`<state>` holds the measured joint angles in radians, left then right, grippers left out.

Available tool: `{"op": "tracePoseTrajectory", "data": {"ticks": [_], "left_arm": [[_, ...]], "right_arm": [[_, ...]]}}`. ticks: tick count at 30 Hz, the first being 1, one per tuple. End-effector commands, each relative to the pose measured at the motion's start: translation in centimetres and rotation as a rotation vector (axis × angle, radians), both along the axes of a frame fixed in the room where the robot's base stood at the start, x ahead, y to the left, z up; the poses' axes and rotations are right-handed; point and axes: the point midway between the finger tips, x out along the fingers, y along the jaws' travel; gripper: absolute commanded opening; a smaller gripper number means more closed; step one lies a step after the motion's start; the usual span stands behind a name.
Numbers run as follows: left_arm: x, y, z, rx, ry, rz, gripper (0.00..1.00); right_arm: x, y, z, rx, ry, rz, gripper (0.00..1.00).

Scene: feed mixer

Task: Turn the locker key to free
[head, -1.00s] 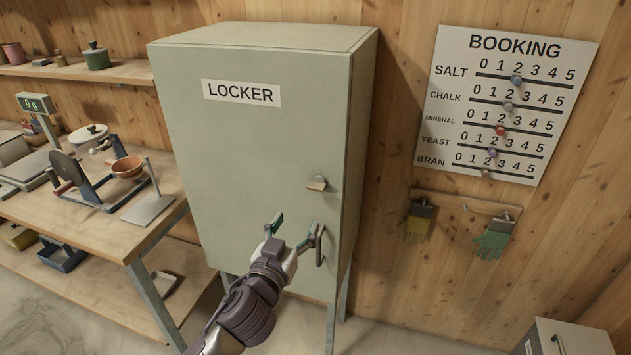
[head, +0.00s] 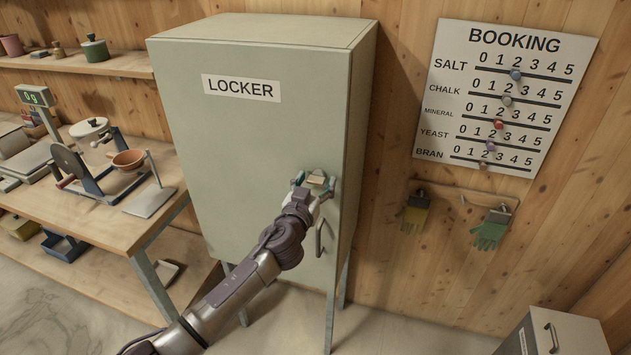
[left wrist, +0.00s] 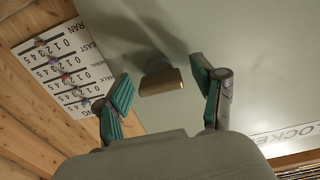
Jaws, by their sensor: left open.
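The grey-green locker (head: 230,150) stands against the wooden wall with its door shut. Its key (head: 316,179), a small brass-coloured tab, sticks out of the door's right side. My left gripper (head: 315,184) is open at the key, with one finger on each side of it in the head view. In the left wrist view the key (left wrist: 161,80) lies between the two spread green-padded fingers (left wrist: 164,92), a little beyond their tips and apart from both. The dark door handle (head: 319,238) is just below the gripper. My right gripper is not in view.
A workbench (head: 120,225) with a scale and a hand-cranked device stands to the left. A booking board (head: 497,92) hangs on the wall at right, above gloves (head: 490,232) on hooks. A small cabinet (head: 555,335) is at lower right.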

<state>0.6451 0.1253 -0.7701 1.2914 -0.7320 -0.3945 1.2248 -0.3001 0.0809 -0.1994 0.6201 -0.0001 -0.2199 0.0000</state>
Motion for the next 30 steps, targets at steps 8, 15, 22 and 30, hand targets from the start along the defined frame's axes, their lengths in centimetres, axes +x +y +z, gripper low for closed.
{"op": "tracePoseTrajectory", "data": {"ticks": [8,15,22,30], "left_arm": [[-0.01,-0.01,0.02,0.000,0.000,0.000,0.55],[-0.02,0.01,0.02,0.000,0.000,0.000,0.15],[-0.02,0.02,0.01,0.010,-0.003,0.000,0.08],[0.00,0.02,0.02,0.105,-0.036,0.001,0.08]], "right_arm": [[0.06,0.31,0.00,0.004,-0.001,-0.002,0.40],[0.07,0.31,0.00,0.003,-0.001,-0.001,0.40],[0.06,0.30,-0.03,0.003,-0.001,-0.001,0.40],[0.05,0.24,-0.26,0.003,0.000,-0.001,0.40]]}}
